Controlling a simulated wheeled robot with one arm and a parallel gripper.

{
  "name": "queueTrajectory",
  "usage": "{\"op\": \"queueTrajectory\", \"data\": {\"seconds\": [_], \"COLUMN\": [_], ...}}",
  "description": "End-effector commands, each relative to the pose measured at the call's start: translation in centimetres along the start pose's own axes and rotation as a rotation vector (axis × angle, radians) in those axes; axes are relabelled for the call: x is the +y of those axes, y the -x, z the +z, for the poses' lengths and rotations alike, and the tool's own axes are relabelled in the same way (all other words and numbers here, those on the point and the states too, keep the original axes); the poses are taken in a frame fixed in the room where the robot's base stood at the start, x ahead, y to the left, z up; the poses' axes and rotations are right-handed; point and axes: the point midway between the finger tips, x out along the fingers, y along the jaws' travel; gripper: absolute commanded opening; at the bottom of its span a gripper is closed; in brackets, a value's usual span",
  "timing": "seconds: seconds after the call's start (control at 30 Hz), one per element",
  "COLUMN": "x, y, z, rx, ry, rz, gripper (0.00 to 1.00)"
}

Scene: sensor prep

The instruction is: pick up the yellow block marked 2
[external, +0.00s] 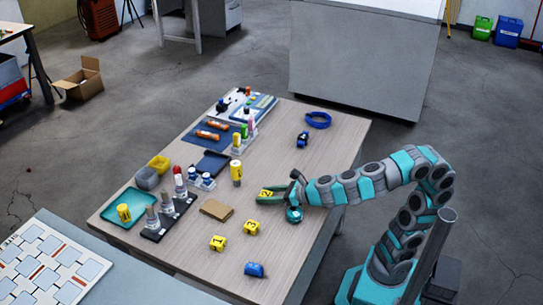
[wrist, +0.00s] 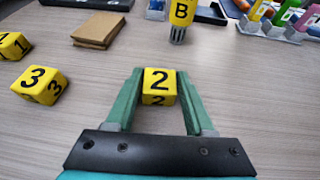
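The yellow block marked 2 (wrist: 158,85) sits between the two green fingers of my gripper (wrist: 159,78), near their tips, in the wrist view. Its 2 faces me, and the fingers lie close along both sides. I cannot tell whether they press on it or whether it is off the table. In the external view, the block (external: 266,194) shows at my gripper (external: 270,196), partly hidden by a finger, near the table's right side. The yellow block marked 3 (wrist: 39,85) lies to the left, with another yellow block marked 1 (wrist: 12,46) beyond it.
A brown pad (external: 216,210) and a yellow cylinder marked B (wrist: 180,18) stand beyond the block. A teal tray (external: 112,212), dark racks and bottles fill the table's left side. A blue object (external: 254,269) lies near the front edge. The wooden table (external: 330,150) is bare around the gripper.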

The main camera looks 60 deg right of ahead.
Motion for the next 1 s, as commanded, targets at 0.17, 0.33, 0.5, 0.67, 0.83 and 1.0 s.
{"op": "queueTrajectory", "data": {"seconds": [0.17,0.33,0.5,0.67,0.83,1.0], "x": [0.0,0.0,0.0,0.0,0.0,0.1], "y": [0.0,0.0,0.0,0.0,0.1,0.5], "z": [0.0,0.0,0.0,0.0,0.2,1.1], "rx": [0.0,0.0,0.0,0.0,-0.001,0.0], "ry": [0.0,0.0,0.0,0.0,0.0,-0.001], "rz": [0.0,0.0,0.0,0.0,0.0,0.002], "gripper": [0.32,0.13,0.0,0.0,0.0,0.0]}}
